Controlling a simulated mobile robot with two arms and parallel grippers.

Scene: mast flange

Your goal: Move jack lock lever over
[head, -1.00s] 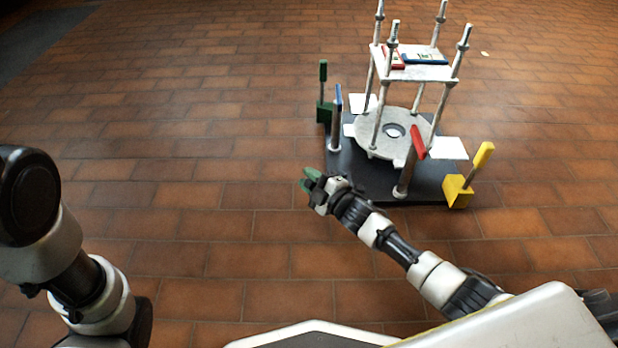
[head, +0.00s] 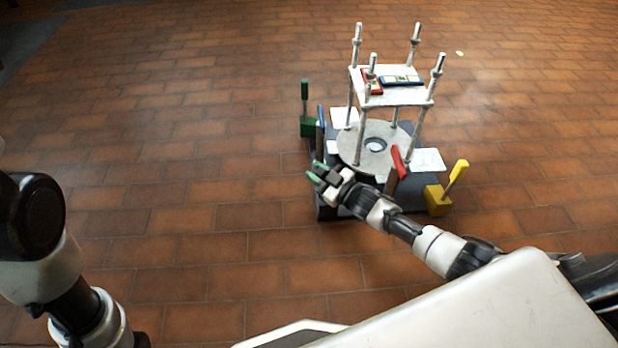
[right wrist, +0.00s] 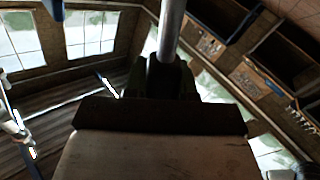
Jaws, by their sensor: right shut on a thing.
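The mast flange stand has a dark base plate (head: 330,211), a round grey flange (head: 352,154) and a raised white plate (head: 404,97) on threaded rods. Around it are a green lever (head: 304,91) at back left, a blue lever (head: 321,116), a red lever (head: 399,161) and a yellow lever (head: 459,170). Which one is the jack lock lever I cannot tell. My right gripper (head: 317,173) is at the base's near left side, in front of the blue lever. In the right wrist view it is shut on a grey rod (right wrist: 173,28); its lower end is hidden. My left gripper is out of view.
White pads (head: 428,159) lie around the flange. A red block (head: 372,82) and a blue block (head: 402,80) lie on the raised plate. The green block (head: 309,127) and yellow block (head: 438,202) stand at the base's edges. The brick floor (head: 180,170) to the left is clear.

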